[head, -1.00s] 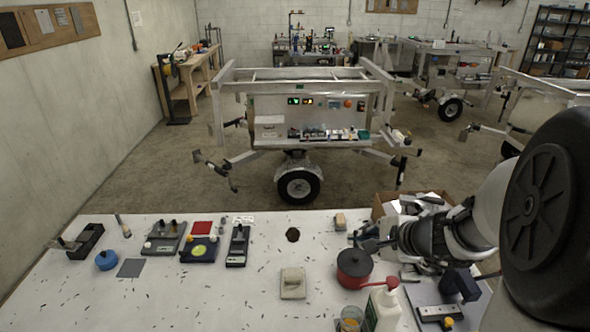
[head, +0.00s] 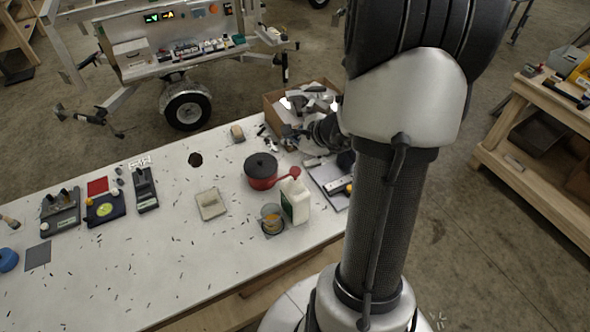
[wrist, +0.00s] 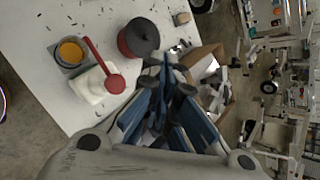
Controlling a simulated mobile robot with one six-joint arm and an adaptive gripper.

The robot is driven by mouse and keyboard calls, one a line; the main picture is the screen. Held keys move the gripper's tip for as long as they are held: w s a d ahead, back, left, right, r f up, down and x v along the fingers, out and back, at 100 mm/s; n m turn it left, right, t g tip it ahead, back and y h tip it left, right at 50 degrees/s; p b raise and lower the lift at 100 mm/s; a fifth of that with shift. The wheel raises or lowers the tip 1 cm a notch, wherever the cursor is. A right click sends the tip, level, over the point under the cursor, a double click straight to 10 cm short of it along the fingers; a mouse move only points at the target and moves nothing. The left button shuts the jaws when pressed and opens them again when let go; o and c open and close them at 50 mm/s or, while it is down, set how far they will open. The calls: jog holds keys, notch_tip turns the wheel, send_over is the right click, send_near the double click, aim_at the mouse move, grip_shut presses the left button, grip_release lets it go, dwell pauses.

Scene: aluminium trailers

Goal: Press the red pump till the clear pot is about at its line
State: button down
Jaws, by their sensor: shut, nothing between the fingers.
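The red pump (head: 295,172) sits on top of a white bottle (head: 298,203). In the wrist view the pump's round red head (wrist: 115,84) shows with its long spout pointing at the clear pot (wrist: 70,51). The clear pot (head: 271,217) stands left of the bottle and holds something orange. Its line is too small to make out. My gripper (head: 287,132) is beyond the bottle, near the cardboard box. In the wrist view my gripper (wrist: 170,72) is shut and empty, to the right of the pump and apart from it.
A red pot with a dark lid (head: 261,168) stands just behind the pump. A cardboard box (head: 272,112) with clutter is at the table's far right. A pale block (head: 211,204) lies left of the clear pot. The white table's (head: 190,270) front is mostly clear.

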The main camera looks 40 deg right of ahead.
jog(key=b, duration=0.6)
send_over(293, 172)
notch_tip(293, 172, down, 8)
jog(key=shift+r, duration=0.1)
jog(key=shift+f+b, duration=0.35)
dwell(0.8)
jog(key=shift+f+b, duration=0.4)
jog(key=shift+b, duration=0.25)
jog(key=shift+f+b, duration=1.1)
jog(key=shift+b, duration=0.15)
dwell(0.8)
jog(key=shift+r, duration=0.1)
jog(key=shift+r+p, duration=1.15)
jog(key=shift+r, duration=0.3)
jog(key=shift+r, duration=0.1)
jog(key=shift+r+p, duration=1.85)
jog(key=shift+r, duration=0.55)
